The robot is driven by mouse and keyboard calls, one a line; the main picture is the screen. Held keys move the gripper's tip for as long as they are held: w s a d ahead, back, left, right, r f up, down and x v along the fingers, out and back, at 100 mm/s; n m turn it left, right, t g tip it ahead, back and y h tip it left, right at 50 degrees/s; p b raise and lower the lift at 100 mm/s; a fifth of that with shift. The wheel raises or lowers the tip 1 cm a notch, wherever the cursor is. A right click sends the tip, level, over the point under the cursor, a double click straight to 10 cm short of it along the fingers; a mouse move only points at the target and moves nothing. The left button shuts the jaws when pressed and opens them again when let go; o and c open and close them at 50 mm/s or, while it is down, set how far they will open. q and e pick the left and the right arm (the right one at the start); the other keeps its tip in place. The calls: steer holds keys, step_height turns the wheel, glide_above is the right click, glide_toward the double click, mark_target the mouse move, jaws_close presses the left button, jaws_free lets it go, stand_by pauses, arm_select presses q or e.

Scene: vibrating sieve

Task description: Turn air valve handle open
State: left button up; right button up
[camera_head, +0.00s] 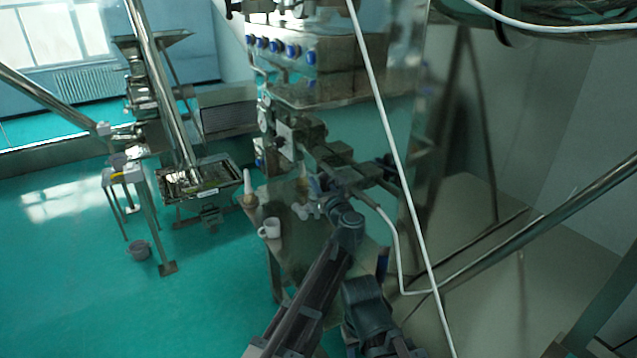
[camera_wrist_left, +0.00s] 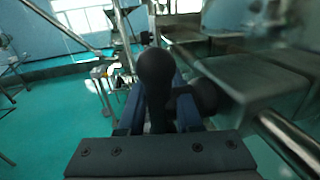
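In the left wrist view, a black ball-ended handle (camera_wrist_left: 156,68) stands up between the two dark blue-black fingers of my left gripper (camera_wrist_left: 160,100). The fingers lie on either side of its stem and are apart. I cannot tell if they press on it. A second black round knob (camera_wrist_left: 206,96) is just to the right, close to the right finger. The handle cannot be made out there. My right gripper is not in view.
A row of blue knobs (camera_head: 283,49) is on the machine above. A white cable (camera_head: 385,120) hangs across the view. Green floor (camera_head: 80,270) is open at left.

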arm_select(q)
jaws_close()
